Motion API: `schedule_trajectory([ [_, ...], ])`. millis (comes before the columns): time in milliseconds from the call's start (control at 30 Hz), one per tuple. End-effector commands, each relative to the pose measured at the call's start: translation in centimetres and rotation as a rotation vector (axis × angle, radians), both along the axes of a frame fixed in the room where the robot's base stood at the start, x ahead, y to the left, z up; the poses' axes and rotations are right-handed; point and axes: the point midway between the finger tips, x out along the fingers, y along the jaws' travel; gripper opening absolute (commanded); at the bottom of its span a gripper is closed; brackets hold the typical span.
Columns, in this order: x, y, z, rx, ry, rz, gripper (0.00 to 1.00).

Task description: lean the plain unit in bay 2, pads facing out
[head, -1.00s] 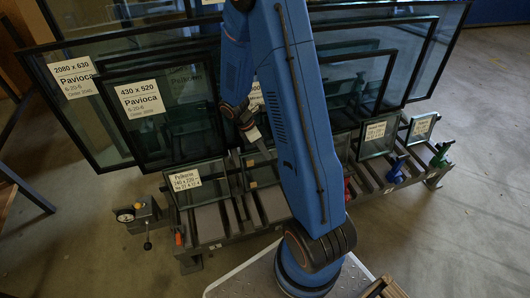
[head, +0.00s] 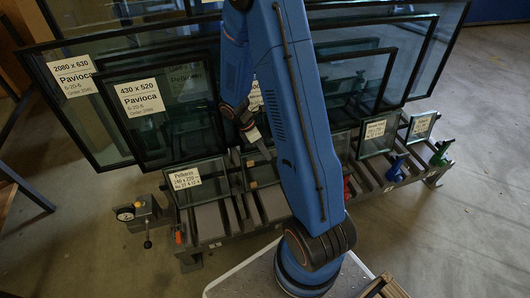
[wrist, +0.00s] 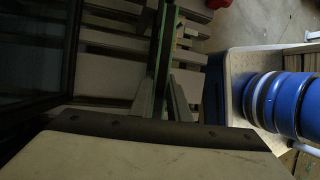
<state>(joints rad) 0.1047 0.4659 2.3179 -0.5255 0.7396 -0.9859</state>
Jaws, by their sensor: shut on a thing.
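My gripper (head: 260,146) is shut on a small dark-edged glass unit (head: 262,174), held upright over the left-middle part of the rack (head: 210,220). No label shows on the visible part of this unit; my arm hides much of it. In the wrist view the unit (wrist: 165,62) is seen edge-on, with a greenish edge, beyond the pale gripper body. The rack has slanted grey bays; bay numbers cannot be read.
A small labelled unit (head: 187,182) leans at the rack's left end. Two more labelled units (head: 375,131) (head: 421,126) lean at the right, near blue (head: 396,168) and green (head: 441,153) clamps. Large framed panes (head: 160,120) stand behind. A gauge fixture (head: 127,214) is at the left.

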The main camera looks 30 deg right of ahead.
Motion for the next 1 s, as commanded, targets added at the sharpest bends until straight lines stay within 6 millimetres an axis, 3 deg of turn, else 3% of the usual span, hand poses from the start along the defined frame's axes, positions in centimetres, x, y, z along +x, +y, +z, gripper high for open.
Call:
schedule_trajectory([
  [33, 0.0, 0.0, 0.0, 0.000, 0.000, 0.000, 0.18],
  [100, 0.0, 0.0, 0.0, 0.000, 0.000, 0.000, 0.35],
  [133, 0.0, 0.0, 0.0, 0.000, -0.001, 0.000, 0.37],
  [533, 0.3, 0.2, 0.6, 0.000, -0.004, -0.001, 0.37],
  [667, 0.9, 0.7, 2.2, -0.001, -0.005, 0.001, 0.37],
  [1000, 3.1, 2.8, 8.2, 0.000, -0.005, 0.002, 0.37],
])
